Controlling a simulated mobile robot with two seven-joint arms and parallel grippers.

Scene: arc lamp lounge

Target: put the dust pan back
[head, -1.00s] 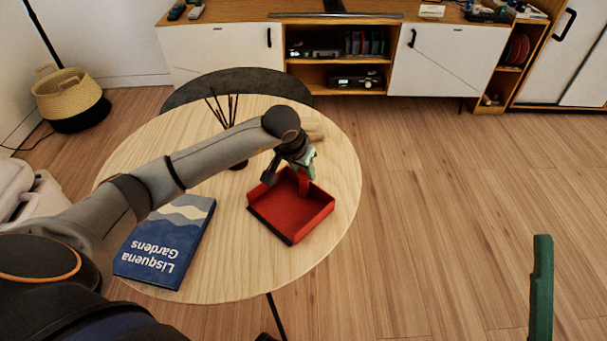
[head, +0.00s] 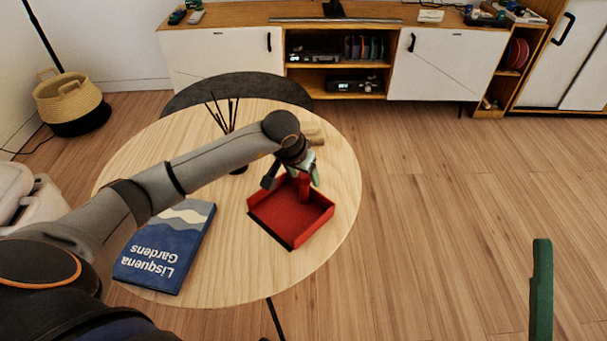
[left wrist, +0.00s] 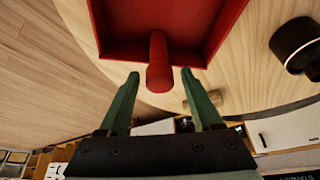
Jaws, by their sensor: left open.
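The red dust pan (head: 290,214) lies on the round wooden table (head: 235,275), its open tray facing up and a dark edge toward the front left. Its short round handle (left wrist: 158,65) rises at the far side of the tray. My left gripper (head: 292,178) is open at the handle. In the left wrist view its green fingertips (left wrist: 160,74) are on either side of the handle's end, with gaps visible on both sides. A green finger of my right gripper (head: 541,288) shows at the lower right, over the floor; its other finger is out of view.
A blue book (head: 165,248) lies on the table to the left. A dark reed holder (head: 238,165) stands behind my left arm, and a small wooden item (head: 314,132) lies beyond the gripper. A low cabinet (head: 450,65) stands at the back; floor on the right is clear.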

